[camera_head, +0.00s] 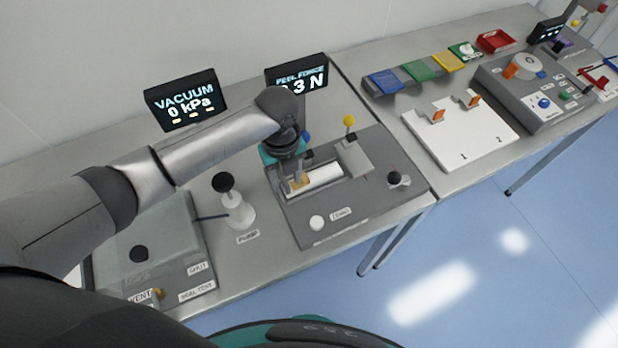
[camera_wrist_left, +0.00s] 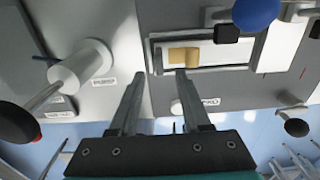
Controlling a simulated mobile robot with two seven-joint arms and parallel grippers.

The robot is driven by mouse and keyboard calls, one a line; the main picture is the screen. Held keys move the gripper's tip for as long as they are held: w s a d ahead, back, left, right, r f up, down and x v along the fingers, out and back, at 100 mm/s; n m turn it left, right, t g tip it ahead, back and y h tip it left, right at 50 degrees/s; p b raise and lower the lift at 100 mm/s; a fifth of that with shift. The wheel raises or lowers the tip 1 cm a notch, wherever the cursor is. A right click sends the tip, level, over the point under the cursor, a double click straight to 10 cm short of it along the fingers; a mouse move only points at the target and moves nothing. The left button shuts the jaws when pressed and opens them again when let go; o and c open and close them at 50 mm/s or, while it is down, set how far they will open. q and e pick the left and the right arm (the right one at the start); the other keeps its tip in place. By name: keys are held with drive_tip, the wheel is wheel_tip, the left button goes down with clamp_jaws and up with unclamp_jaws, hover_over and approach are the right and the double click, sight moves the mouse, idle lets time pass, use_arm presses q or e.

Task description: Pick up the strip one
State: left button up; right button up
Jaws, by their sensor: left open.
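A short tan strip piece (camera_head: 299,181) lies at the left end of a white bed in the grey peel-force fixture (camera_head: 330,225). I cannot read a number on it. In the wrist view the tan piece (camera_wrist_left: 183,56) lies flat inside a dark-framed white slot, with a fold or step near its right part. My left gripper (camera_head: 296,178) is above the left end of that slot, pointing down. In the wrist view its two fingers (camera_wrist_left: 160,77) are apart with nothing between them, just short of the tan piece. My right gripper is not in view.
A white pump (camera_head: 238,211) with a black knob stands left of the fixture. A yellow-topped lever (camera_head: 349,122) rises behind the bed. A white board (camera_head: 462,132) marked 1 and 2, with orange clips, lies to the right. Two displays (camera_head: 186,100) stand behind.

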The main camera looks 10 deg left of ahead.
sight(287, 185)
use_arm(q)
drive_tip(key=shift+f, duration=1.6)
clamp_jaws()
drive_tip(key=shift+r, duration=0.1)
